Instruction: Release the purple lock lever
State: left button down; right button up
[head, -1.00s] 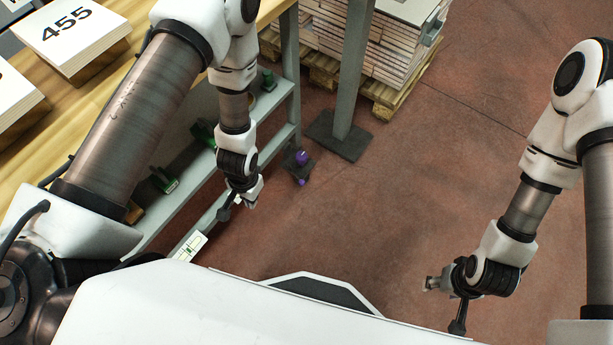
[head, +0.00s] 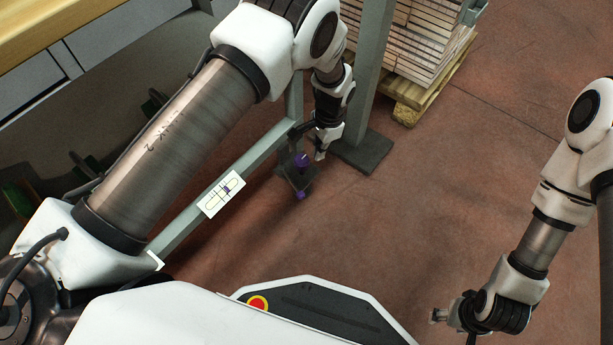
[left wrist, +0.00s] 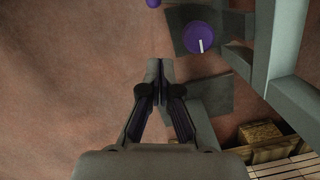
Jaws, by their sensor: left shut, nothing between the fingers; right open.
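A purple knob (head: 302,160) sits on a dark grey plate by the bench's lower rail, with a second purple part (head: 299,195) at the plate's near edge. In the left wrist view the knob (left wrist: 200,38) is round with a white line, and the other purple part (left wrist: 153,3) is cut off at the top edge. Which one is the lock lever I cannot tell. My left gripper (head: 320,154) is beside the knob, just right of it. Its fingers (left wrist: 157,72) are shut and empty, apart from the knob in that view. My right gripper (head: 438,315) is open and empty over the floor.
A grey post on a dark foot (head: 362,152) stands close right of my left gripper. The grey bench rail (head: 265,148) carries a white diagram card (head: 222,194). A wooden pallet (head: 412,108) with stacked boards is behind. The floor at right is clear.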

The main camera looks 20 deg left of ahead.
pick_arm(q)
jog(key=s+a+f+b, duration=0.1)
jog(key=s+f+b, duration=0.1)
jog(key=f, duration=0.4)
jog(key=s+a+f+b, duration=0.2)
jog(key=f+b, duration=0.3)
jog(key=shift+f, duration=0.4)
jog(key=shift+a, duration=0.15)
